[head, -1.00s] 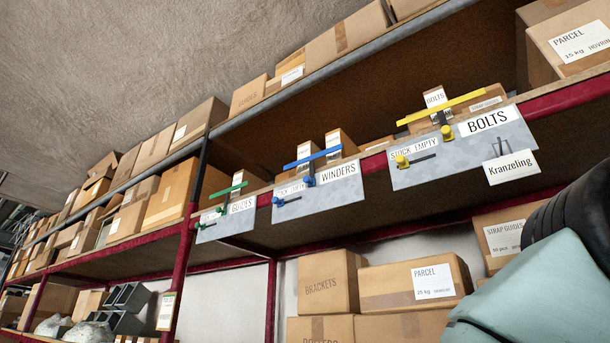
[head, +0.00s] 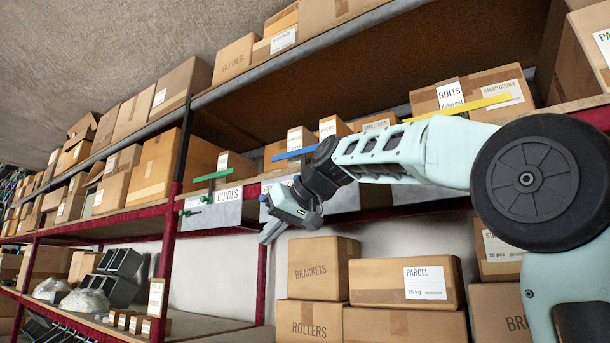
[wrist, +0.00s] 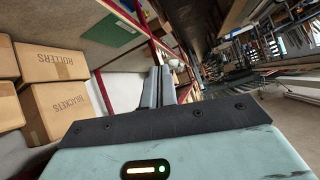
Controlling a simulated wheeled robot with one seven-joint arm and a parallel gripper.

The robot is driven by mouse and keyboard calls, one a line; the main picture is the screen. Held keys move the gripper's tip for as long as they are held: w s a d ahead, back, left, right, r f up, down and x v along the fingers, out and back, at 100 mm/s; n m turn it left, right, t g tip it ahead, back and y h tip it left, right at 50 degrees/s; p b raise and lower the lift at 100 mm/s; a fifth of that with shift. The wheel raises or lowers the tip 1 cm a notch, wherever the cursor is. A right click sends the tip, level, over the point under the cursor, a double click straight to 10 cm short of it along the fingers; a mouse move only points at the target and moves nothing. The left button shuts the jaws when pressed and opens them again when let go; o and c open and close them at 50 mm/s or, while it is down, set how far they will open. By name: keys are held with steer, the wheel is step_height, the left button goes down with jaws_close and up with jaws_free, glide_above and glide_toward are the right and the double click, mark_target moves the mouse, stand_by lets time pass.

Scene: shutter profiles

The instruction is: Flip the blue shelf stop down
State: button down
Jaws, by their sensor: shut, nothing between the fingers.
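The blue shelf stop (head: 291,154) is a flat blue bar above the middle WINDERS plate (head: 346,199) on the shelf edge. It stands raised and slightly tilted, its right part hidden behind my arm. A small blue knob (head: 263,198) shows at the left of that plate. My gripper (head: 266,239) is in front of and below the plate, apart from the blue bar, shut and empty, pointing down to the left. In the wrist view my shut fingers (wrist: 157,88) point along the shelf; the blue stop is not seen there.
The green stop (head: 213,174) is left on the GUIDES plate (head: 213,212). The yellow stop (head: 470,105) is right, partly behind my arm. Cartons (head: 323,268) stand on the shelf below. A red upright (head: 169,245) is left of my gripper.

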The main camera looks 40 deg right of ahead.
steer(key=s+d+r+t+h+p, duration=0.15)
steer(key=d+r, duration=0.25)
steer(key=r, duration=0.4)
steer(key=s+d+r+t+p, duration=0.15)
steer(key=d+r, duration=0.25)
steer(key=r, duration=0.5)
steer(key=m+t+h+p, duration=0.1)
steer(key=h+p, duration=0.1)
glide_toward(309, 150)
steer(key=s+a+f, duration=0.3)
steer(key=s, duration=0.1)
steer(key=shift+s+d+r+y, duration=0.1)
steer(key=shift+s+y, duration=0.05)
steer(key=shift+y, duration=0.1)
steer(key=p+x, duration=0.2)
steer(key=x, duration=0.3)
steer(key=p+x, duration=0.2)
steer(key=x, duration=0.3)
steer(key=shift+r+p, duration=0.2)
steer(key=shift+p, duration=0.2)
steer(key=shift+w+f+p, duration=0.1)
steer(key=shift+w+f, duration=0.25)
steer(key=shift+f, duration=0.3)
steer(key=shift+w+f+p, duration=0.1)
steer(key=shift+w+f, duration=0.2)
steer(key=shift+f, duration=0.35)
steer(key=shift+w+f+p, duration=0.1)
steer(key=shift+w+f, duration=0.25)
steer(key=shift+f, duration=0.3)
